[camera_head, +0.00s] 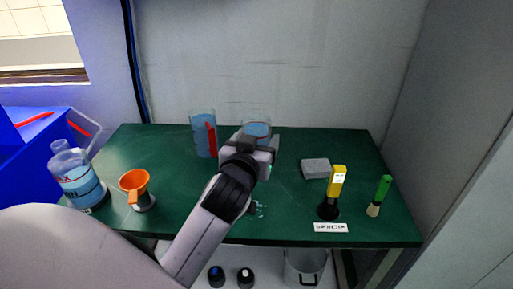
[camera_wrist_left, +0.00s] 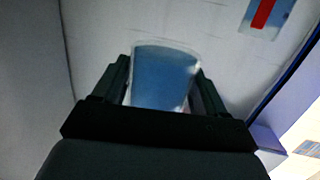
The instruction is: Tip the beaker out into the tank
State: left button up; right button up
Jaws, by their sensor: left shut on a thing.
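My left gripper (camera_head: 256,142) is shut on a clear beaker (camera_head: 257,128) with blue liquid in it. In the left wrist view the beaker (camera_wrist_left: 165,78) sits between the two dark fingers and looks about upright. In the head view the gripper hides its lower part. A clear tank (camera_head: 201,121) with blue liquid and a red strip stands at the back of the green table, left of the beaker and apart from it. The tank (camera_wrist_left: 262,16) also shows in part at the upper right of the left wrist view. My right gripper is not in view.
A jug of blue liquid (camera_head: 78,178) and an orange funnel (camera_head: 134,180) stand at the left of the green table (camera_head: 300,145). A grey block (camera_head: 315,168), a yellow-handled tool (camera_head: 337,181) and a green-handled brush (camera_head: 382,189) are at the right. Walls close the back and right.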

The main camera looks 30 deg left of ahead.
pick_arm(q)
jog(key=shift+r, duration=0.7)
jog(key=shift+s+d+p, duration=0.15)
jog(key=shift+d+p, duration=0.15)
jog(key=shift+p, duration=0.05)
jog(key=s+d+f+m+t+h+p, duration=0.1)
jog(key=s+d+f+m+h+p, duration=0.2)
jog(key=s+d+f+m+h, duration=0.1)
jog(key=shift+s+d+f+h, duration=0.8)
jog(key=shift+s+d+f, duration=0.15)
jog(key=shift+s+d, duration=0.85)
